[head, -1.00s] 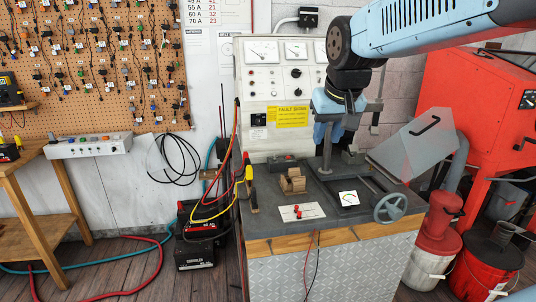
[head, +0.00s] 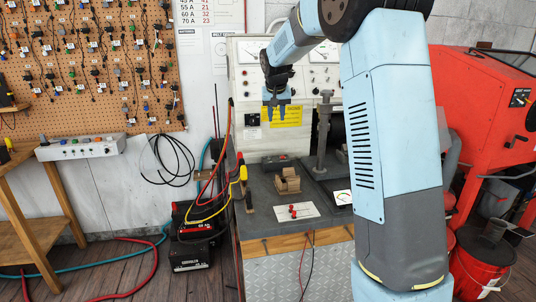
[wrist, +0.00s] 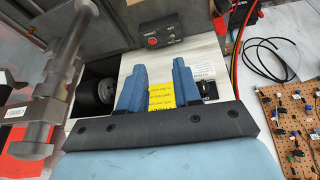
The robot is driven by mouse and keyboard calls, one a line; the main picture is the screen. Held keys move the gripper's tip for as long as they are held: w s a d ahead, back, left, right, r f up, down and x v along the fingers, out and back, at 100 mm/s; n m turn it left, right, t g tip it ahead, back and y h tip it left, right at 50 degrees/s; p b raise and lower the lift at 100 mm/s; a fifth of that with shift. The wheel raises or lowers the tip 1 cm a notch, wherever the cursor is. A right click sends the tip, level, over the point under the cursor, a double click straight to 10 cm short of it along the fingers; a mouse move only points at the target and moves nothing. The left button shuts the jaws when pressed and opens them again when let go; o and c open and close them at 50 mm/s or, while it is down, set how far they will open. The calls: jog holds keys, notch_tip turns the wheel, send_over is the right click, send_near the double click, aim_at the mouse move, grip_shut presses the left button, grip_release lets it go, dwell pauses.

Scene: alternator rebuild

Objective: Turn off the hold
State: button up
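My gripper (head: 277,106) hangs fingers down in front of the white test panel (head: 247,82), at the yellow sign (head: 289,116). In the wrist view its two blue fingers (wrist: 157,88) stand apart with nothing between them, and the yellow sign shows behind. Nothing in view is legibly marked "hold". A small dark box (wrist: 160,33) with a red button lies on the bench beyond the fingertips. It also shows in the head view (head: 281,161), below my gripper and apart from it. A black switch block (wrist: 207,89) is on the panel beside the right finger.
My arm hides the bench's right part.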

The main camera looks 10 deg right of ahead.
send_near(268, 157)
jog(key=x, duration=0.7)
jog(key=shift+w+d+f, duration=0.1)
jog(key=shift+w+d, duration=0.15)
jog(key=shift+w, duration=0.25)
jog(key=shift+c, duration=0.4)
grip_shut()
